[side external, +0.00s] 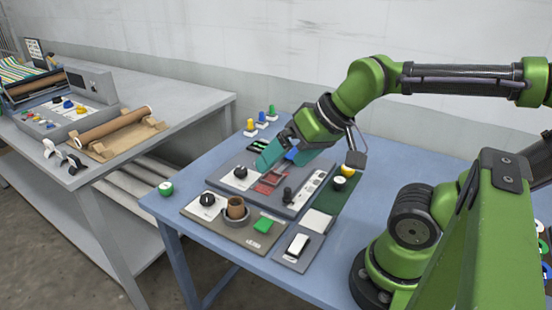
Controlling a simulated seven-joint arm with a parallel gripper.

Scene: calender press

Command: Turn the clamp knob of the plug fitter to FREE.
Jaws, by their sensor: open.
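My gripper (284,159) is open, its teal fingers pointing down over the back part of a grey panel. It appears empty. This panel (309,196) carries a black knob (240,172) on a white plate, a red frame (270,180) and a black lever (287,194). The knob is left of my fingers and apart from them in the picture. A second black knob (207,199) on a white plate sits on a brown-grey board (240,236) in front. The lettering is too small to read, so I cannot tell which knob is the plug fitter's clamp or where either points.
The front board also holds a brown cup (236,208) and a green block (263,225). A white rocker switch (299,243) stands to its right. Yellow, blue and green pegs stand behind the panel. A green ball (166,188) lies near the blue table's left edge.

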